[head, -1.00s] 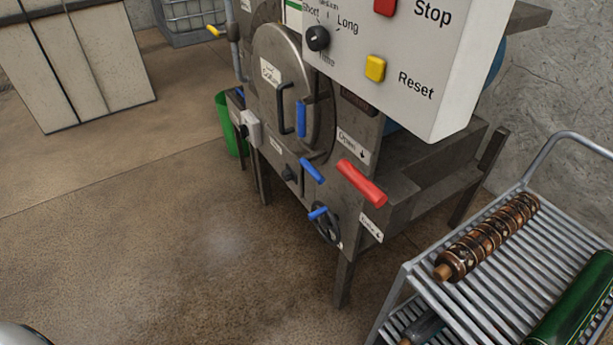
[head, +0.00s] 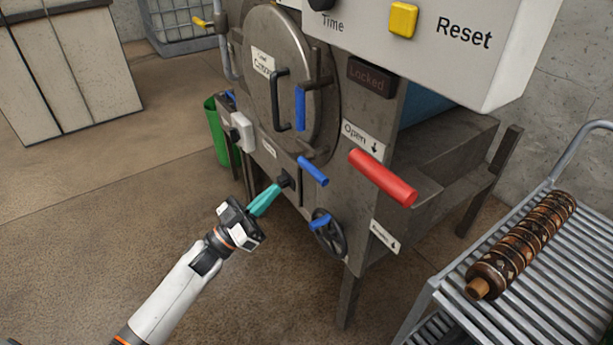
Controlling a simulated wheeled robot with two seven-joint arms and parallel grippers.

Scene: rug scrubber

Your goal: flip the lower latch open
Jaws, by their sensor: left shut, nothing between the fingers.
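The machine's round metal door (head: 275,75) faces me, with a black handle (head: 279,100) on it. A blue upright latch handle (head: 300,108) stands at the door's right edge. A lower blue latch handle (head: 313,171) slants down to the right below the door. My left gripper (head: 276,190) reaches in from the lower left with its teal fingers shut and empty. Its tips are close to a black knob (head: 286,180), left of the lower blue latch. I cannot tell whether they touch the knob. My right gripper is out of view.
A red lever (head: 382,178) sticks out right of the latch. A handwheel (head: 330,236) with a blue grip is below. A "Locked" display (head: 371,78) is above. A metal rack cart (head: 510,300) with a brown roller (head: 523,245) stands at right.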

